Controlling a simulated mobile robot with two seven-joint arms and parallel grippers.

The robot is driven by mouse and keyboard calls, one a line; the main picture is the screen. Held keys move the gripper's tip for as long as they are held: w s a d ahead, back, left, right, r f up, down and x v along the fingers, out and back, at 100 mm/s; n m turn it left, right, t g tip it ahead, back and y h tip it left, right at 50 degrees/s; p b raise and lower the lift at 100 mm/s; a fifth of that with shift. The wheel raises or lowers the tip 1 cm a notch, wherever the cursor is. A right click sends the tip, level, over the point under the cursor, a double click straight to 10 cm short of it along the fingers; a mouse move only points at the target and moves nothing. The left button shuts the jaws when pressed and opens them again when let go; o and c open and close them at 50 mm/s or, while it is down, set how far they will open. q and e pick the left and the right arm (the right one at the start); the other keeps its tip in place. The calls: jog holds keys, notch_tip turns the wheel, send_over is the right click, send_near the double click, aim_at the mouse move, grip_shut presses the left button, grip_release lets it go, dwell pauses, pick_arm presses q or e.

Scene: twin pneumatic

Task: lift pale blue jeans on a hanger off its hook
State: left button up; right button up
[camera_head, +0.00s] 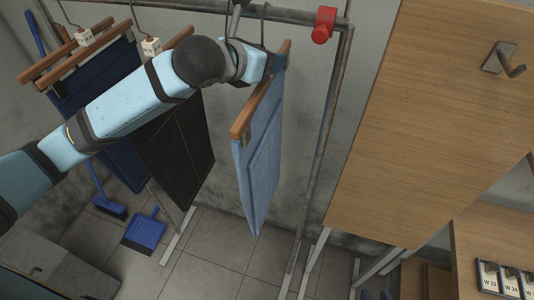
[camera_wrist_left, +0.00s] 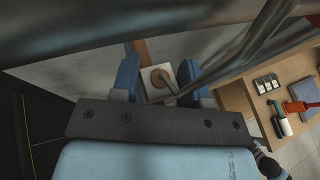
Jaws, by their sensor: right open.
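The pale blue jeans (camera_head: 262,150) hang from a wooden hanger (camera_head: 256,98) below the metal rail. My left arm reaches in from the left, and its wrist covers the top of this hanger. In the left wrist view, the blue fingers of my left gripper (camera_wrist_left: 160,80) stand on either side of a white block (camera_wrist_left: 152,88) with a round brown mark and a metal hook. Whether they press on the block I cannot tell.
Dark blue jeans (camera_head: 112,145) and black trousers (camera_head: 178,150) hang to the left. A red clamp (camera_head: 323,25) sits on the rail's end. A wood panel (camera_head: 430,110) bears a wall hook (camera_head: 505,60). A shelf with size cards (camera_head: 500,279) is lower right.

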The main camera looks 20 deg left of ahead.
pick_arm(q)
jog(key=shift+r, duration=2)
jog(key=shift+w+r, duration=0.1)
jog(key=shift+s+a, duration=0.2)
jog(key=shift+s, duration=4.35)
